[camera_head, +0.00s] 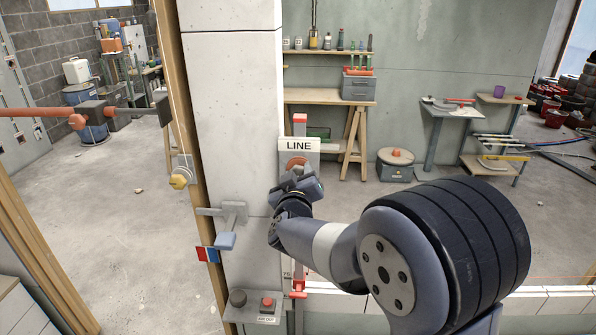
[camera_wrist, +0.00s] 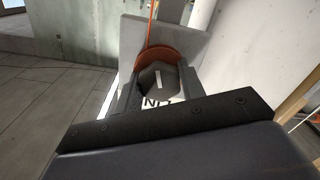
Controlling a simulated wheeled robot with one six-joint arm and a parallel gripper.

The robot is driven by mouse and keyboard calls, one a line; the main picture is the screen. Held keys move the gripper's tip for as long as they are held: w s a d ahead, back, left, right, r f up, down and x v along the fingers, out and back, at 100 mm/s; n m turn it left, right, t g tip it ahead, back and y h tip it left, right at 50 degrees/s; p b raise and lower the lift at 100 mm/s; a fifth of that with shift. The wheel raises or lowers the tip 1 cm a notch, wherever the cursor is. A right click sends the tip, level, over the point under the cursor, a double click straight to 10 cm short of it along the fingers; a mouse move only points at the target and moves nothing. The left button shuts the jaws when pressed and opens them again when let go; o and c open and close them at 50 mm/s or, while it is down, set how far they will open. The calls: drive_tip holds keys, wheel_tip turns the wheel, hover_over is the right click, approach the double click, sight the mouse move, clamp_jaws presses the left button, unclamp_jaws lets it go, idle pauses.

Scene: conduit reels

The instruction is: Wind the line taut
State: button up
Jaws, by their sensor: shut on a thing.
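The reel is an orange disc (camera_head: 297,161) on a grey plate under a white LINE sign (camera_head: 299,145) in the head view. My gripper (camera_head: 297,186) is at the reel's front. In the wrist view the orange disc (camera_wrist: 160,53) stands behind a dark faceted knob (camera_wrist: 157,78) with a pale mark. My gripper's two fingers (camera_wrist: 160,88) lie on either side of this knob and are shut on it. The thin orange line (camera_wrist: 151,28) runs straight from the disc to the picture's top edge. Its far end is out of the wrist view.
A red-and-blue plate (camera_head: 207,254) and a button box (camera_head: 252,307) are lower. A red arm (camera_head: 40,112) crosses at left. Benches stand behind; the floor between is mostly clear.

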drive_tip(key=o, duration=1)
drive_tip(key=s+b, duration=0.1)
drive_tip(key=s, duration=1)
drive_tip(key=shift+b, duration=0.4)
drive_tip(key=shift+w, duration=0.1)
